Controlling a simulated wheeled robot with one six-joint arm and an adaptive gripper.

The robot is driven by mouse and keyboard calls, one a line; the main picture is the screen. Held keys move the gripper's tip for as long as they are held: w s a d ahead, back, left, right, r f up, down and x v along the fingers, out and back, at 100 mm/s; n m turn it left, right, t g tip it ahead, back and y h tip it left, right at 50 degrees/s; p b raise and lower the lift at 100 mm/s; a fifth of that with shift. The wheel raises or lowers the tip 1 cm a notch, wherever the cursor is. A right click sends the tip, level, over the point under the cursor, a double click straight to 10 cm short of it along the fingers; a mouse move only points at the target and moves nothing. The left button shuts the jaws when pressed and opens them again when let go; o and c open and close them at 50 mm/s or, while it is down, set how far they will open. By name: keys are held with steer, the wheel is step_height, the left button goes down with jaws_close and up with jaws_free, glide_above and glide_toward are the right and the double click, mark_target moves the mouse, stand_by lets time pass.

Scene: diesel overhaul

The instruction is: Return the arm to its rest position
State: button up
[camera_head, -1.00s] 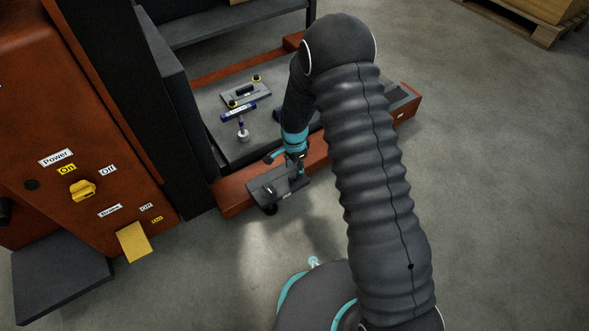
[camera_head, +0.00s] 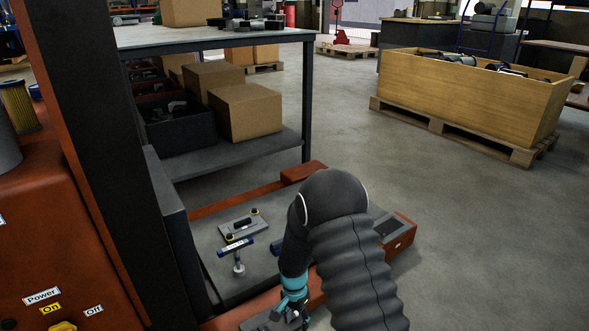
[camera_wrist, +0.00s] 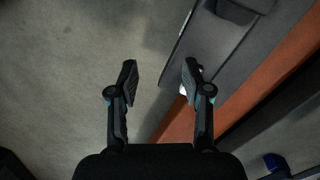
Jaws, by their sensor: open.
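My arm reaches from the bottom of the head view over the front edge of the low orange-framed platform (camera_head: 262,283). My gripper (camera_head: 292,318) is low in the head view, partly cut off by the frame's bottom edge. A dark grey tray-like part (camera_wrist: 215,45) lies beyond and to the right of the fingers, beside the orange beam (camera_wrist: 265,80). The right fingertip overlaps its edge in the picture; I cannot tell if they touch.
On the platform are a grey plate with yellow-black knobs (camera_head: 239,226), a blue marker-like tool (camera_head: 236,247) and a small metal piece (camera_head: 239,268). An orange cabinet (camera_head: 60,230) and dark post stand left. A workbench (camera_head: 215,37) is behind.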

steer(key=s+d+r+n+t+p, duration=0.2)
steer(key=s+d+r, duration=0.3)
steer(key=r, duration=1.1)
steer(key=s+d+r+n+t+p, duration=0.2)
steer(key=s+d+r, duration=0.3)
steer(key=s+r, duration=0.6)
steer(key=s+d+r+n+t+p, duration=0.2)
steer(key=s+r, duration=0.5)
steer(key=r, duration=1.5)
steer(key=shift+s+d+r+t+p, duration=0.15)
steer(key=shift+s+d+t+p, duration=0.35)
steer(key=shift+d+p, duration=0.8)
steer(key=shift+w+d+b, duration=0.1)
steer(key=shift+d+b, duration=0.2)
